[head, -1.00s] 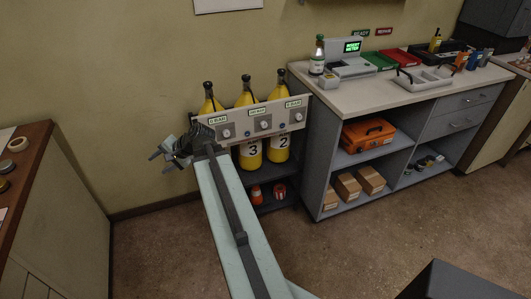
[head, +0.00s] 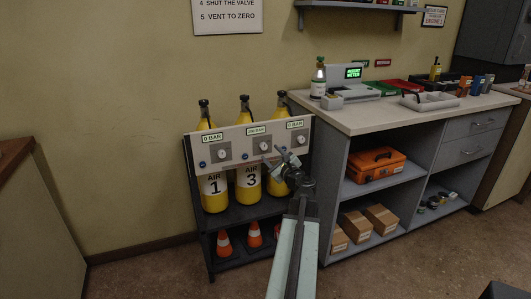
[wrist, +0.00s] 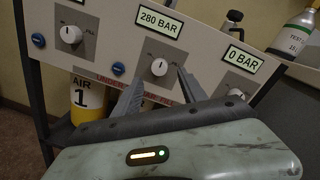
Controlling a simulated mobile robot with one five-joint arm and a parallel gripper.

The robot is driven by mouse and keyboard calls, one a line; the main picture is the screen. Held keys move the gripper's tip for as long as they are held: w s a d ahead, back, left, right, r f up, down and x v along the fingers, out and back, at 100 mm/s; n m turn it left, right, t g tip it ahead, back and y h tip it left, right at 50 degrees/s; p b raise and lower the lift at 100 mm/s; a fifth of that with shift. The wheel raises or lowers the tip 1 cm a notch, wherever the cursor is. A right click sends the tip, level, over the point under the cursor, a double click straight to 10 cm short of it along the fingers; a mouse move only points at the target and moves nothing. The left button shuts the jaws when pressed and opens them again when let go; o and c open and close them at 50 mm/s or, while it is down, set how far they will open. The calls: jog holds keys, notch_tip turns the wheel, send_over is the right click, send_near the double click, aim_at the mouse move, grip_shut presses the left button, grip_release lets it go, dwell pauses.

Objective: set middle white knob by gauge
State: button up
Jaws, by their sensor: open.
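The middle white knob (wrist: 159,67) is on the pale sloping panel (wrist: 95,48), and its gauge (wrist: 160,18) reads 280 BAR in the wrist view. In the head view the middle knob (head: 264,146) shows just left of my gripper (head: 276,157). In the wrist view my gripper (wrist: 158,84) is open, its fingertips low on either side of the middle knob. Whether they touch it I cannot tell. The left knob (wrist: 71,35) and right knob (wrist: 240,92) sit beside it, and the right gauge (wrist: 243,59) reads 0 BAR.
Blue buttons (wrist: 118,69) sit between the knobs. Yellow air cylinders (head: 213,192) stand behind and below the panel, above orange cones (head: 224,243). A counter (head: 390,115) with open shelves stands close on the right. The floor at left is clear.

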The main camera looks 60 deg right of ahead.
aim_at(265, 147)
jog(key=x, duration=0.5)
jog(key=shift+w+d, duration=0.1)
grip_shut()
jog(key=shift+a, duration=0.2)
jog(key=shift+n, duration=0.3)
jog(key=shift+d+r+n, duration=0.1)
jog(key=shift+n, duration=0.4)
jog(key=n+p, duration=0.1)
jog(key=n, duration=0.8)
jog(key=shift+r+n+g+p, duration=0.1)
jog(key=shift+n+g+p, duration=0.2)
jog(key=shift+n+g, duration=0.1)
